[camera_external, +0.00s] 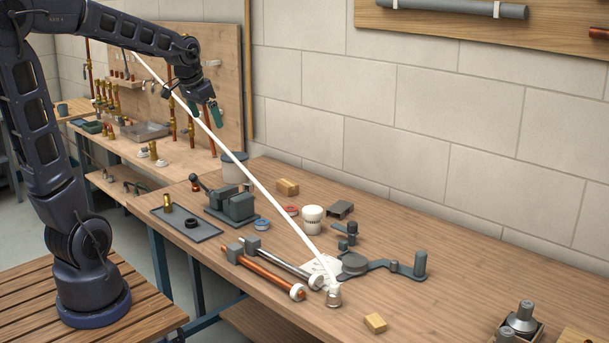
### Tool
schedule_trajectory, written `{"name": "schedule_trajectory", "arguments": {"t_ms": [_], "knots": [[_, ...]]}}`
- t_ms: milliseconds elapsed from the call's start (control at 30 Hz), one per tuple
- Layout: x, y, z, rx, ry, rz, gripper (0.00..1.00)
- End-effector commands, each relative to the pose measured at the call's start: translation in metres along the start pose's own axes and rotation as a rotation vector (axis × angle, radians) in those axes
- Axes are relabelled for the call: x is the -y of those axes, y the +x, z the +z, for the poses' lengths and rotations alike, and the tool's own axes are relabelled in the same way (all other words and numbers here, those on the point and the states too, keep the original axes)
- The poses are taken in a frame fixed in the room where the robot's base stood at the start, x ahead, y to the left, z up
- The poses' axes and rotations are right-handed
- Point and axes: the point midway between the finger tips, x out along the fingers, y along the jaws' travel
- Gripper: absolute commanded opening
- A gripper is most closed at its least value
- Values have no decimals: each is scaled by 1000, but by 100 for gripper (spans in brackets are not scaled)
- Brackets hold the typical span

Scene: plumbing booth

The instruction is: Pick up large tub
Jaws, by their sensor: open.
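Two tub-like containers stand on the near workbench. A smaller white tub with a ribbed lid (312,218) stands near the middle of the bench. I cannot tell for certain which is the large tub, though the grey one looks bigger. My gripper (203,110) is open and empty, pointing down, high above and to the left of the grey tub. It touches neither tub.
A grey vise-like tool (232,205), a wooden block (287,187) and copper pipe (265,277) lie around the tubs. The bench's right side (450,265) has free room.

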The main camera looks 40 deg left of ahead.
Motion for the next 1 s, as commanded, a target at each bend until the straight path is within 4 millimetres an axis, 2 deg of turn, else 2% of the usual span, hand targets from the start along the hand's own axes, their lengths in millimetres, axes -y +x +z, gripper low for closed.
{"name": "schedule_trajectory", "arguments": {"t_ms": [33,200,500,700,1000], "knots": [[10,10,-13,6,-2,-1,100],[39,42,-52,11,3,-1,100],[101,109,-109,16,5,10,100],[149,161,-137,12,-1,20,100],[229,248,-160,0,-21,39,100]]}}
